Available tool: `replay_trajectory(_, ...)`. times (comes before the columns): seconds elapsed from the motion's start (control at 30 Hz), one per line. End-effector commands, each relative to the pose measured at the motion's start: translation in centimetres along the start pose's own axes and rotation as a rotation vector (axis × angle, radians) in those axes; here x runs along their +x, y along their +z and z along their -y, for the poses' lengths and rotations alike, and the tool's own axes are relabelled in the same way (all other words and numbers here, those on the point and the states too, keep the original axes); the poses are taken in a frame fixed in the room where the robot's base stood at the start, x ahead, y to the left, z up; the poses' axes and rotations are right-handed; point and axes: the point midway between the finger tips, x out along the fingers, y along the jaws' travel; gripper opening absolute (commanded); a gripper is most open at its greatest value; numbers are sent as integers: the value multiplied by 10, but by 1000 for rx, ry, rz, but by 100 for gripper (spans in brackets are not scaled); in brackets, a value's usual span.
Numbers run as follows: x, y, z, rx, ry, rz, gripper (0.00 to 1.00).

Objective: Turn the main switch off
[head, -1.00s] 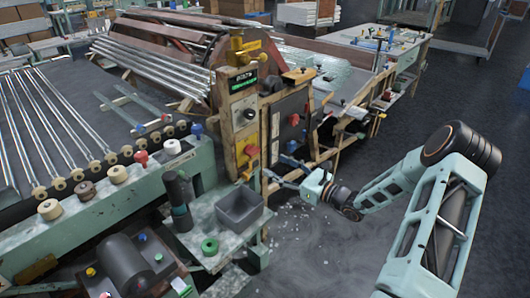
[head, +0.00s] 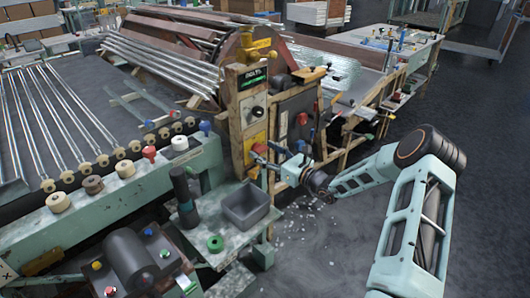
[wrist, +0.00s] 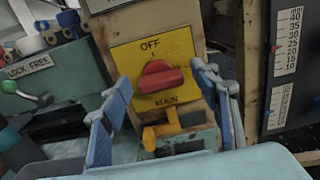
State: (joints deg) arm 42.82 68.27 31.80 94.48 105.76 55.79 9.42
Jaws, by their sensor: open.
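The main switch is a red knob (wrist: 160,77) on a yellow plate (wrist: 185,47) marked OFF above and MAIN below. In the wrist view its grip lies roughly sideways, slightly tilted, not pointing up at OFF. My gripper (wrist: 164,84) is open, with one blue finger left of the knob and one right of it. The fingers look apart from the knob, though depth is hard to judge. In the head view my gripper (head: 268,158) is at the front of the control post (head: 249,103), and its fingers partly cover the switch.
A yellow-orange part (wrist: 174,129) juts out just below the switch. A panel with a numbered scale (wrist: 286,45) stands to the right. A LOCK FREE label and green lever (wrist: 38,99) are at left. A grey bin (head: 246,204) sits below the post.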

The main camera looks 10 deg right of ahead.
Motion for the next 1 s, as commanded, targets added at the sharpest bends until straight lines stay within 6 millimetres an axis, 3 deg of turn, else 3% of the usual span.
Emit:
replay_trajectory(0.17,0,0,0,0,0,0,54)
replay_trajectory(0.53,-1,0,0,-1,0,0,15)
replay_trajectory(1.0,-1,-1,0,-128,1,0,15)
